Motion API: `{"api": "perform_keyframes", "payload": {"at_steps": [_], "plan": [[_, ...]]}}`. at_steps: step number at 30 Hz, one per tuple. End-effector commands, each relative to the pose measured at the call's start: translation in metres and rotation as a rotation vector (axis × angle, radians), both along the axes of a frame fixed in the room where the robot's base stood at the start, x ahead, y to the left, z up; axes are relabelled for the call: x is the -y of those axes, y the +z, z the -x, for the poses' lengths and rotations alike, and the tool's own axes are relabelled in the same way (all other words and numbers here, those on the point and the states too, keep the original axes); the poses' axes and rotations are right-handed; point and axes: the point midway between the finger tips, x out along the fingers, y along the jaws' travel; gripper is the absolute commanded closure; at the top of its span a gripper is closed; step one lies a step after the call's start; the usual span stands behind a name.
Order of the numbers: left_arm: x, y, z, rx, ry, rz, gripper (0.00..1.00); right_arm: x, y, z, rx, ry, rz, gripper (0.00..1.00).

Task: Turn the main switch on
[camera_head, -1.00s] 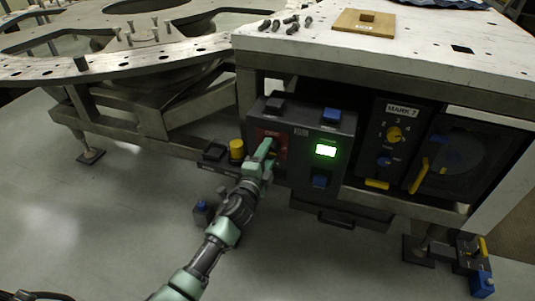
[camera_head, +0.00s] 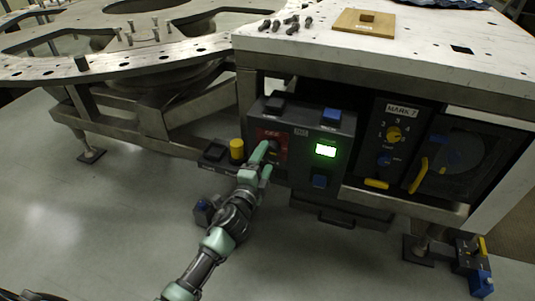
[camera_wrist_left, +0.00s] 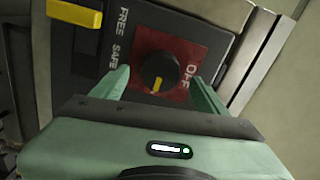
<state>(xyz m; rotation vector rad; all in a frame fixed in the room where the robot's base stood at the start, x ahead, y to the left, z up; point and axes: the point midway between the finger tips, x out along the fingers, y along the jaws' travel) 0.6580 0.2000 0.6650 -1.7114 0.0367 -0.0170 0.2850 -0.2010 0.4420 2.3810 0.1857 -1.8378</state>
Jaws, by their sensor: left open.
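The main switch is a round black knob (camera_wrist_left: 159,72) with a yellow mark, set on a red plate (camera_wrist_left: 186,52) lettered OFF. In the head view the red plate (camera_head: 272,133) is on the left of the dark control panel, partly hidden by my gripper. My left gripper (camera_head: 264,160) is at the front of this panel. In the left wrist view its green fingers (camera_wrist_left: 160,84) are open, one on each side of the knob, with gaps to it. Contact cannot be seen. My right gripper is not in view.
A white worktable (camera_head: 420,50) with bolts overhangs the panel. Open floor (camera_head: 110,220) lies in front.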

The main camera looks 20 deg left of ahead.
Motion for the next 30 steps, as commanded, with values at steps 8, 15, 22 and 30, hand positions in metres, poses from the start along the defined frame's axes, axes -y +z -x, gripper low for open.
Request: {"api": "perform_keyframes", "payload": {"at_steps": [8,15,22,30], "plan": [[-0.001,0.000,0.042,-0.001,-0.001,-0.002,0.26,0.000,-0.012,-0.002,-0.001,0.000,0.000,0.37],[-0.001,0.001,0.049,0.000,0.000,-0.002,0.26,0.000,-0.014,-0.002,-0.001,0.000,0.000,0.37],[-0.001,0.000,0.048,0.000,0.000,-0.001,0.26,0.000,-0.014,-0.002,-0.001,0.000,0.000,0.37],[-0.016,-0.025,0.064,-0.084,0.070,0.110,0.26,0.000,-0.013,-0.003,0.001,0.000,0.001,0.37]]}}
